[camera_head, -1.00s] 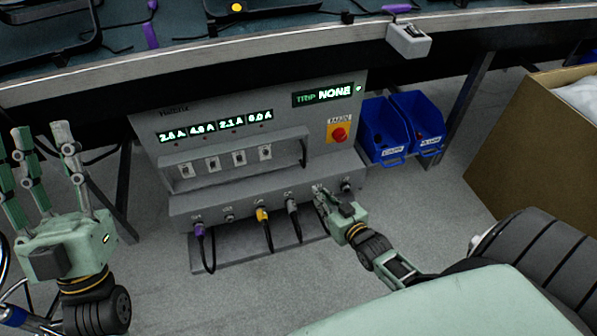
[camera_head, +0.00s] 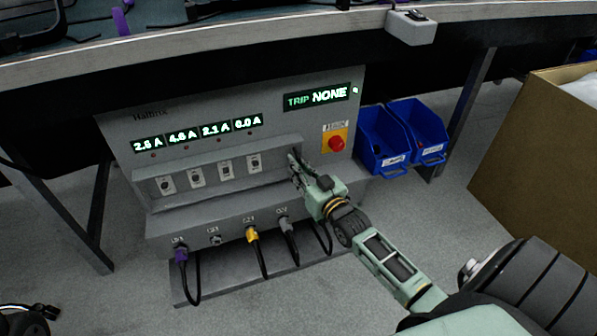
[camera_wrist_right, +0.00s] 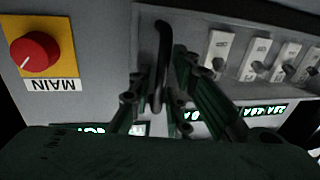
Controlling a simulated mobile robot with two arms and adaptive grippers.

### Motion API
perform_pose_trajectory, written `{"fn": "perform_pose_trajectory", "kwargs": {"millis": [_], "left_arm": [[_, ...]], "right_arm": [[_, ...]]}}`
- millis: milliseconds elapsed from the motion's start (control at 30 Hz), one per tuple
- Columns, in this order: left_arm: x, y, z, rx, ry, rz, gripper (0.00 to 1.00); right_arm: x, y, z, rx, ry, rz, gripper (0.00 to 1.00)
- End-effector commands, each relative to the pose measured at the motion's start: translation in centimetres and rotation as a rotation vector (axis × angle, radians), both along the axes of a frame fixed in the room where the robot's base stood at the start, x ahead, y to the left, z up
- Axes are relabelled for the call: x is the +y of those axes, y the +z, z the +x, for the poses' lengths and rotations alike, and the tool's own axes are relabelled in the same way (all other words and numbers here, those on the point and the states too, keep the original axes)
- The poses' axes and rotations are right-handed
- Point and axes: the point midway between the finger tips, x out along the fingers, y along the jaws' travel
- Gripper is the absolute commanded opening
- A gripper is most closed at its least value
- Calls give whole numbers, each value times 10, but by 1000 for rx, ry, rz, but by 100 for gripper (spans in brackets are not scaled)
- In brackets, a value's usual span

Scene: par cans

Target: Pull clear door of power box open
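The grey power box (camera_head: 235,110) stands under the bench, with lit current readouts across its upper face. Several white breaker switches (camera_head: 197,178) sit in its recess. The clear door over this recess is hard to make out, and its position cannot be told. A black upright handle (camera_wrist_right: 161,60) shows at the recess side in the right wrist view. My right gripper (camera_head: 294,165) is at the right end of the recess. In the wrist view its fingers (camera_wrist_right: 158,92) stand apart on either side of the handle, with a visible gap. My left gripper is out of view.
A red main knob (camera_head: 336,143) on a yellow plate is right of the recess; it shows close by in the wrist view (camera_wrist_right: 36,52). Cables (camera_head: 255,250) hang from the lower front. Blue bins (camera_head: 420,130) and a cardboard box (camera_head: 540,140) stand right. The bench edge (camera_head: 200,40) overhangs.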

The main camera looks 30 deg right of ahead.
Motion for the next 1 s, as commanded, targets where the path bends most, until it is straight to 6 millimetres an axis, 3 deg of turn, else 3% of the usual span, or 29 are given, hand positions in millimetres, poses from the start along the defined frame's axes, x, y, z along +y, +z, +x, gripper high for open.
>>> {"fn": "perform_pose_trajectory", "kwargs": {"millis": [300, 500, 1000], "left_arm": [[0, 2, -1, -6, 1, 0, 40], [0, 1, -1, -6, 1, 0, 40], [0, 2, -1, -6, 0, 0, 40]], "right_arm": [[0, 0, 3, 1, 0, 0, 16], [0, 0, 3, 1, 0, 0, 0], [0, 0, 3, 2, -1, 1, 0]]}}
